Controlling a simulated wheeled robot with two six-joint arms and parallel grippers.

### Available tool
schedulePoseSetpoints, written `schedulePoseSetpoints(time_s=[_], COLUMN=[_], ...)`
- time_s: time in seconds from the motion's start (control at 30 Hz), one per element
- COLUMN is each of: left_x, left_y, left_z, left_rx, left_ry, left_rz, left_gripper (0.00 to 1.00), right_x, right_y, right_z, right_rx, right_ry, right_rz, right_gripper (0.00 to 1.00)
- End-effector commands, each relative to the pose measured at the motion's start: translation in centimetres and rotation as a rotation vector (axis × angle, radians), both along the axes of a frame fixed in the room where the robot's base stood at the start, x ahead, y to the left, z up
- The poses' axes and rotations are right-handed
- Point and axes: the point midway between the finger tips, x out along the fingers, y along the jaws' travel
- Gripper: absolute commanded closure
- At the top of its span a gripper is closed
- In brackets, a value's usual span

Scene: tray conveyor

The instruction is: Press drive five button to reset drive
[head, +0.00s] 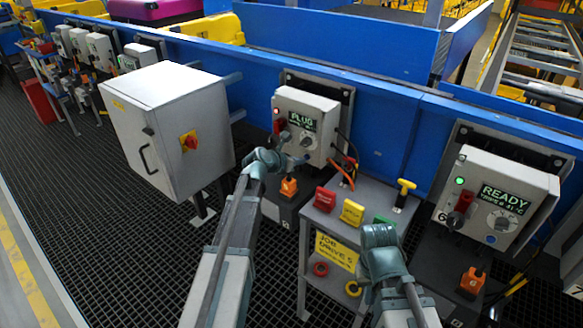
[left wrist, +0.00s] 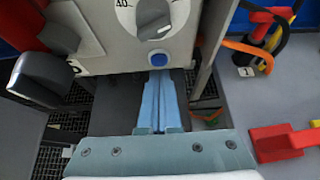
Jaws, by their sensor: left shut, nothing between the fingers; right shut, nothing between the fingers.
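The drive five box (head: 318,108) is a white unit on the blue rail, with a green screen reading PLUG. My left gripper (head: 299,160) is shut and empty at the box's lower front. In the left wrist view its blue-grey fingers (left wrist: 161,78) point at the box just below the button; whether they touch it I cannot tell. The button is hard to make out in the head view. My right gripper (head: 380,236) is shut and empty by the grey cart.
The grey cart (head: 327,222) holds red, yellow and green blocks and a sign reading JOB DRIVE 5. A large white cabinet (head: 160,110) stands left of my left arm. Another drive box (head: 520,180), reading READY, is at the right. An orange plug (head: 288,187) sits below the drive five box.

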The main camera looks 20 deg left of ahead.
Motion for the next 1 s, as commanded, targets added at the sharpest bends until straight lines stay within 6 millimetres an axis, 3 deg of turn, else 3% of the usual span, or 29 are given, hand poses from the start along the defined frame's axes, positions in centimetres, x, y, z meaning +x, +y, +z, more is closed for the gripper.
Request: schedulePoseSetpoints(time_s=[0.13,0.57,0.73,1.0], left_x=[1.0,1.2,3.0,3.2], left_y=[-0.4,-0.5,-1.0,-1.1], left_z=[0.0,0.0,0.0,0.1], left_rx=[-0.001,0.000,0.000,-0.002], left_ry=[0.000,-0.001,-0.001,-0.004], left_rz=[0.000,0.000,-0.001,0.001], left_gripper=[1.00,1.00,1.00,1.00], right_x=[0.0,0.0,0.0,0.0], right_y=[0.0,0.0,0.0,0.0], right_z=[0.0,0.0,0.0,0.0], right_rx=[0.000,0.000,0.000,0.000], right_ry=[0.000,0.000,0.000,0.000], right_rz=[0.000,0.000,0.000,0.000], right_gripper=[1.00,1.00,1.00,1.00])
